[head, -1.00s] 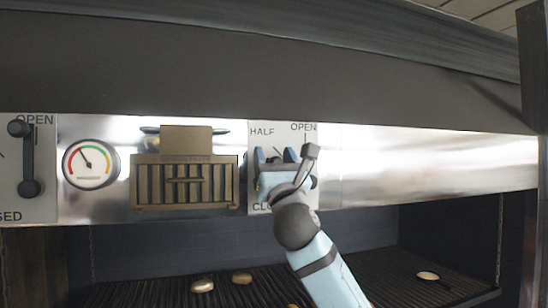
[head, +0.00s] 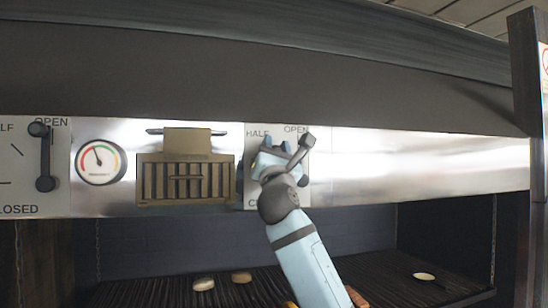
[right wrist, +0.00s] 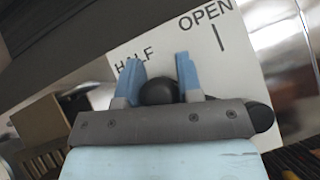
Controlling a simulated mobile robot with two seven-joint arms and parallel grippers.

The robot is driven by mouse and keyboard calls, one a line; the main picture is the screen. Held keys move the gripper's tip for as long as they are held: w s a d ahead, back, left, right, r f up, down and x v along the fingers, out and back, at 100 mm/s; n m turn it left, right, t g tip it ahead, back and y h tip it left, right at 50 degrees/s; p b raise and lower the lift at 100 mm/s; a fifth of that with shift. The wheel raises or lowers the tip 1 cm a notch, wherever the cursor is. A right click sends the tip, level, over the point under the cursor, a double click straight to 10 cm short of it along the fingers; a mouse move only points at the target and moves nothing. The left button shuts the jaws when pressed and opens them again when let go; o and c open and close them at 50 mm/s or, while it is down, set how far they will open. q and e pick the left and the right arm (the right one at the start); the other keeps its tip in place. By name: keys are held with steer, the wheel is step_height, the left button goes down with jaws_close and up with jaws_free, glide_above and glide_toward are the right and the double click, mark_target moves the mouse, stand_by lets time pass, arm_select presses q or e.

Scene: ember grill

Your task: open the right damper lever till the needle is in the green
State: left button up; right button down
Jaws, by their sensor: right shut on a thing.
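The right damper lever's black knob (right wrist: 158,92) sits between the blue fingers of my right gripper (right wrist: 160,84), which is shut on it. In the head view, my right gripper (head: 276,147) and wrist cover most of the lever and part of its white plate (head: 250,180). The knob is just below the HALF mark, left of the OPEN mark. The round gauge (head: 101,163) is at the left. Its needle points up and slightly left; I cannot tell surely which colour it is on. My left gripper is not in view.
The left lever (head: 43,160) stands upright at OPEN on its own plate. A brass vent box (head: 186,180) is between the gauge and the right plate. The steel panel (head: 430,165) to the right is bare.

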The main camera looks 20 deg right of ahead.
steer(key=shift+d+r+m+g+h, duration=0.3)
steer(key=shift+d+r+m+h, duration=0.05)
steer(key=shift+m+h, duration=0.5)
steer(key=c, duration=0.8)
jaws_free()
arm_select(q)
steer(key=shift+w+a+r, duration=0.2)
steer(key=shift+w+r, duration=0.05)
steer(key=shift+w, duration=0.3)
arm_select(e)
steer(key=shift+s+a+f, duration=0.15)
steer(key=shift+s+f, duration=0.15)
steer(key=shift+f, duration=0.1)
arm_select(q)
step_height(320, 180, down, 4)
steer(key=b, duration=0.3)
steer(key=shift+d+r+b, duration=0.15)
steer(key=shift+b, duration=0.25)
arm_select(e)
steer(key=v, duration=1.2)
steer(key=shift+s+a+f, duration=0.1)
steer(key=shift+s+f, duration=0.1)
steer(key=shift+s, duration=0.15)
